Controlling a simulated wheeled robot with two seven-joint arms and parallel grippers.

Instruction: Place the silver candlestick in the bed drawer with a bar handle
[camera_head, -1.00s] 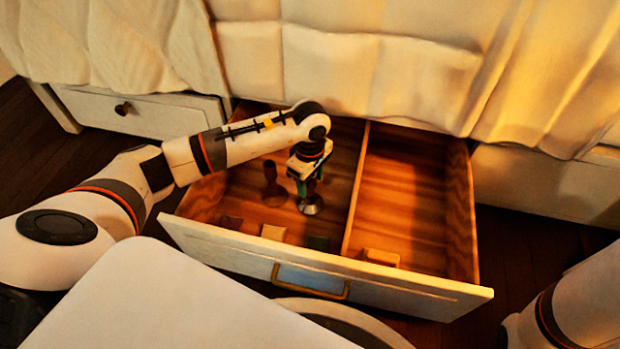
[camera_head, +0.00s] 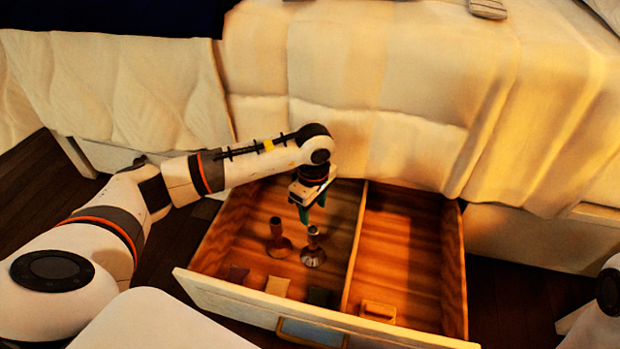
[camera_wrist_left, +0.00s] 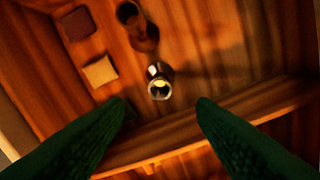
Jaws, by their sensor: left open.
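The silver candlestick (camera_head: 313,249) stands upright in the left compartment of the open drawer (camera_head: 240,302), near the divider. It also shows in the left wrist view (camera_wrist_left: 159,82), seen from above. My left gripper (camera_head: 304,214) is open and empty just above the candlestick. In the left wrist view its two green fingers (camera_wrist_left: 162,108) are apart, with the candlestick beyond them and nothing between them. The drawer's bar handle (camera_head: 312,333) is on its front panel, partly cut off at the bottom edge. My right gripper is out of view.
A darker brown candlestick (camera_head: 278,240) stands left of the silver one. Several small blocks lie along the drawer's front, including a tan one (camera_head: 277,286). A wooden piece (camera_head: 378,311) lies in the otherwise clear right compartment. The bed's cover (camera_head: 370,130) hangs behind the drawer.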

